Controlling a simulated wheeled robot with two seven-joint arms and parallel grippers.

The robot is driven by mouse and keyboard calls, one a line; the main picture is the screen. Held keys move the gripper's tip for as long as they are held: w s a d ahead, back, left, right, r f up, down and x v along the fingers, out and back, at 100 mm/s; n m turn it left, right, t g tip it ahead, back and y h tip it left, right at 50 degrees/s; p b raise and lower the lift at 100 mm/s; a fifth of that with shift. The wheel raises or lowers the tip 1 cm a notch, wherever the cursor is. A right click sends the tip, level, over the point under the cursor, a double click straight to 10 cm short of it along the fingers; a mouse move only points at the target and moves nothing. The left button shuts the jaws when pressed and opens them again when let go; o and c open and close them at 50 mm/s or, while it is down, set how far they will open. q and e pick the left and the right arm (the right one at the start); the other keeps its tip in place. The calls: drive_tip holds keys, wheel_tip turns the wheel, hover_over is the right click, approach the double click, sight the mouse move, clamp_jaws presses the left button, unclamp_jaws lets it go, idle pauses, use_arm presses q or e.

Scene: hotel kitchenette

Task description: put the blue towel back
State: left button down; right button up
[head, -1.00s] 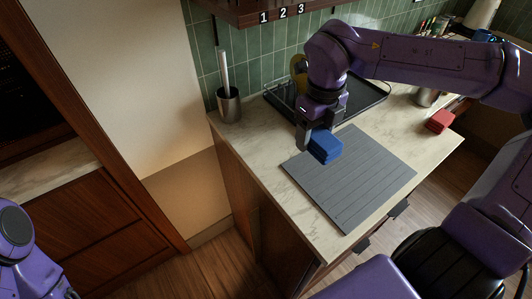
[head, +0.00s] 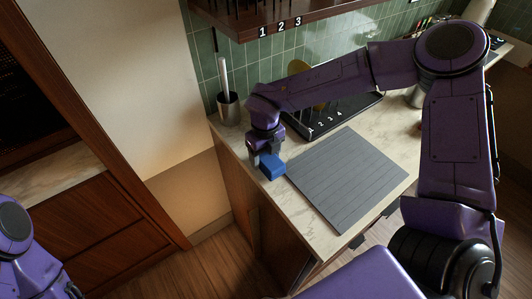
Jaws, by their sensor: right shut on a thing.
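The blue towel (head: 271,167) is a small folded block in the head view, at the left edge of the counter beside the grey ribbed mat. My right gripper (head: 264,158) is shut on it, reaching down from above. I cannot tell whether the towel touches the counter. My left arm shows only in part at the lower left; its gripper is out of the picture.
The grey mat (head: 346,180) lies bare on the marble counter (head: 310,226). Behind it is a black tray (head: 345,115) marked with numbers. A metal cup (head: 229,108) with a brush stands at the back left. A numbered shelf (head: 265,20) hangs above.

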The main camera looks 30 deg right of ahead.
sight(265, 154)
drive_tip(key=shift+f, duration=0.3)
drive_tip(key=o, duration=0.9)
drive_tip(key=shift+o, duration=0.2)
wheel_tip(265, 154, up, 13)
drive_tip(key=b, duration=0.2)
drive_tip(key=shift+b, duration=0.4)
drive_tip(key=shift+f, duration=0.15)
